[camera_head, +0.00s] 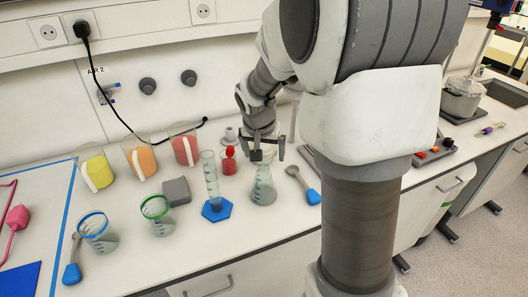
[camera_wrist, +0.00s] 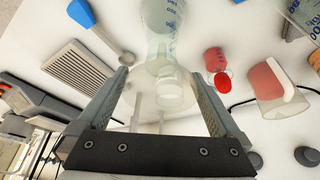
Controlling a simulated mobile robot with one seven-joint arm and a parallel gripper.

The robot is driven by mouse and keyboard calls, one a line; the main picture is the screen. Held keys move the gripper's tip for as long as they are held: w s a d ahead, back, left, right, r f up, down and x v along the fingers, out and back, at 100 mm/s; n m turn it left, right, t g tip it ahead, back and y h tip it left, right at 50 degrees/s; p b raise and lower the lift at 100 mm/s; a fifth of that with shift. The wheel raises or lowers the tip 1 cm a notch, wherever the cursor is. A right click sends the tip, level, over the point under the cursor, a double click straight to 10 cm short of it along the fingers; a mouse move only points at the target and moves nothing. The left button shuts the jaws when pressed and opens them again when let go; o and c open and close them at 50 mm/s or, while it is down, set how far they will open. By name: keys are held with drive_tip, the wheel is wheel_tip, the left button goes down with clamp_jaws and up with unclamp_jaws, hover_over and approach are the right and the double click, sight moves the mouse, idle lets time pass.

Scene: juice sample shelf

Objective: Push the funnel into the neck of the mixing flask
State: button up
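The mixing flask (camera_head: 263,190), clear and conical, stands upright on the counter directly below my gripper (camera_head: 266,152). Its marked body shows at the top of the wrist view (camera_wrist: 162,18), with its neck pointing towards my gripper. A pale, translucent round piece, by its looks the funnel (camera_wrist: 147,98), lies between my two fingers (camera_wrist: 164,72) at the flask's mouth. The fingers stand wide apart at its two sides; whether they press on it is unclear. In the head view my gripper hides most of the funnel.
Left of the flask stand a measuring cylinder (camera_head: 212,182) on a blue base and a red bottle (camera_head: 229,164). Several beakers stand further left.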

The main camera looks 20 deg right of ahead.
drive_tip(key=p+v, duration=0.1)
drive_tip(key=v, duration=1.6)
drive_tip(key=s+a+f+n+t+y, duration=0.1)
drive_tip(key=s+a+n, duration=0.2)
drive_tip(key=s, duration=0.6)
drive_tip(key=s+a+f+n+t+y, duration=0.1)
drive_tip(key=s+a+n, duration=0.2)
drive_tip(key=s, duration=0.6)
drive_tip(key=shift+a+f+n, duration=0.3)
drive_tip(key=shift+f+n, duration=0.1)
drive_tip(key=shift+d, duration=0.1)
